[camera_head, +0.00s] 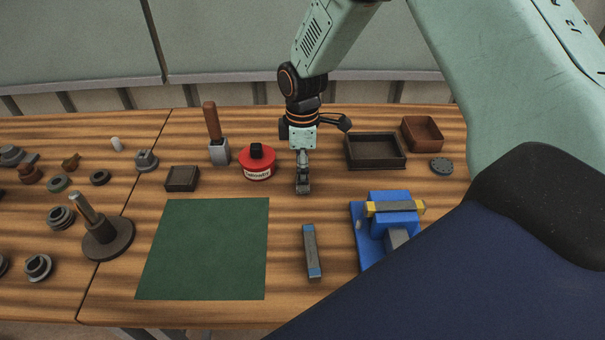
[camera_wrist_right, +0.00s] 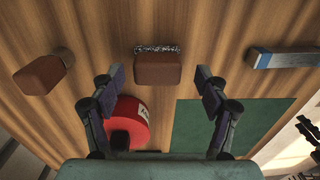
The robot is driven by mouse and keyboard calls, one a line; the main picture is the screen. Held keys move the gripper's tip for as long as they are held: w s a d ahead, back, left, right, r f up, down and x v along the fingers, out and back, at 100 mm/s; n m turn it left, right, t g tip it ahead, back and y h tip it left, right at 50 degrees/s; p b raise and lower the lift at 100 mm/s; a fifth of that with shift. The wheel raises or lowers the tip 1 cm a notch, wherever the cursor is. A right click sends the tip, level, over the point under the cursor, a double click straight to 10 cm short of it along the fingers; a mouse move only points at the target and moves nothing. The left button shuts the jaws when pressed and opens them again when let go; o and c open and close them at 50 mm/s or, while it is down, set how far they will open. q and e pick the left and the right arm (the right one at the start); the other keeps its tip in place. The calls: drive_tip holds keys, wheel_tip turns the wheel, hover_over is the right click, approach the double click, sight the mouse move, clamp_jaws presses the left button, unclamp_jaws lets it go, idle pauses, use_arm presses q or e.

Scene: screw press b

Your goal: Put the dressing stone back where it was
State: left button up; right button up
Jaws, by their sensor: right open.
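Two grey bars could be the dressing stone, and I cannot tell which it is. One bar with blue ends (camera_head: 312,250) lies flat on the table just right of the green mat; it also shows at the upper right of the right wrist view (camera_wrist_right: 285,58). The other, with yellow ends (camera_head: 395,207), lies across the blue fixture (camera_head: 372,243). My right gripper (camera_head: 303,186) points down behind the blue-ended bar, open and apart from both bars. In the right wrist view a brown block (camera_wrist_right: 158,70) with a dark bristly edge shows beyond its spread fingers. My left gripper is not in view.
A red tin (camera_head: 258,168) stands left of my right gripper. The green mat (camera_head: 205,245) is bare. A dark tray (camera_head: 375,158) and a brown box (camera_head: 421,134) stand at the back right. A round-based post (camera_head: 107,240) and several small parts are at left.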

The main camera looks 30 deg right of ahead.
drive_tip(key=r, duration=0.8)
drive_tip(key=shift+d+r+p, duration=0.15)
drive_tip(key=shift+d+p, duration=0.1)
drive_tip(key=shift+p, duration=0.05)
drive_tip(key=shift+a+r, duration=0.2)
drive_tip(key=shift+r, duration=0.65)
drive_tip(key=shift+d, duration=0.1)
